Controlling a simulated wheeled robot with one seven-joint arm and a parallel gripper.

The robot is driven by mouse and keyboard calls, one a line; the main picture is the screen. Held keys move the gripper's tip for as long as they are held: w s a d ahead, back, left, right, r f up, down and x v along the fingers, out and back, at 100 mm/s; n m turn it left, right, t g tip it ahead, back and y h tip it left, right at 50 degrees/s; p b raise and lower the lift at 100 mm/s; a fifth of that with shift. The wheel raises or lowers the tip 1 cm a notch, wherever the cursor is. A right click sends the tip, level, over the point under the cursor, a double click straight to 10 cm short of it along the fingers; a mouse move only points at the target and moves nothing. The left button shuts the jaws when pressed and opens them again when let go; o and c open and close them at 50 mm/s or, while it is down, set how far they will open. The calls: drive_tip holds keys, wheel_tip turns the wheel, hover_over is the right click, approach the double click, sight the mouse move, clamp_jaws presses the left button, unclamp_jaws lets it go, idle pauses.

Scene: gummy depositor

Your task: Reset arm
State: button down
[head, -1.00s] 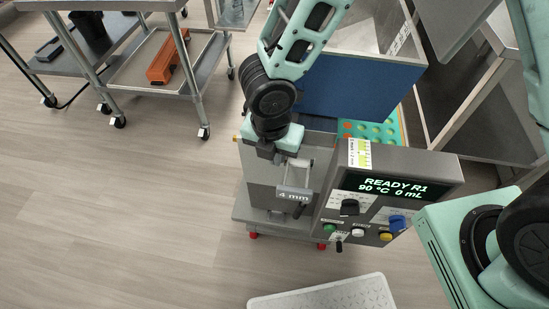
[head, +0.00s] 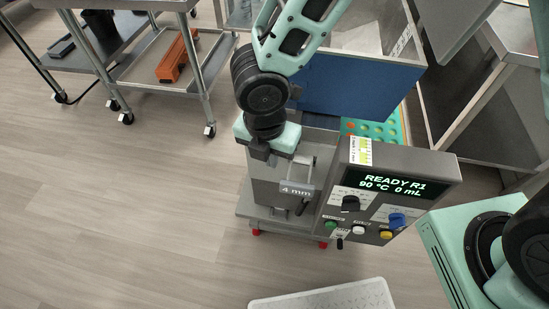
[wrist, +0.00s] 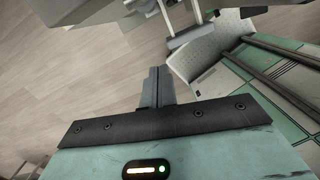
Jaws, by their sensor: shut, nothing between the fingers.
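My gripper (head: 260,152) is shut and empty, above the left part of the depositor machine in the head view. In the wrist view its two fingers (wrist: 156,88) are together with nothing between them. The depositor (head: 365,225) has a grey front panel with a display reading "READY R1 90 °C 0 mL", knobs and coloured buttons. A "4 mm" tag (head: 296,189) hangs on a handle-like part just right of and below my gripper, apart from it as far as I can tell.
A blue panel (head: 350,85) stands behind the depositor. A green mould (head: 372,130) with round cavities lies behind the panel. A wheeled cart (head: 150,50) carries an orange object (head: 175,60) at the back left. A white textured mat (head: 325,297) lies in front. The floor at left is open.

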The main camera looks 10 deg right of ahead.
wheel_tip(320, 180, up, 6)
drive_tip(key=s, duration=0.1)
drive_tip(key=shift+s+a+p, duration=0.15)
drive_tip(key=shift+a+p, duration=0.2)
drive_tip(key=shift+a, duration=0.1)
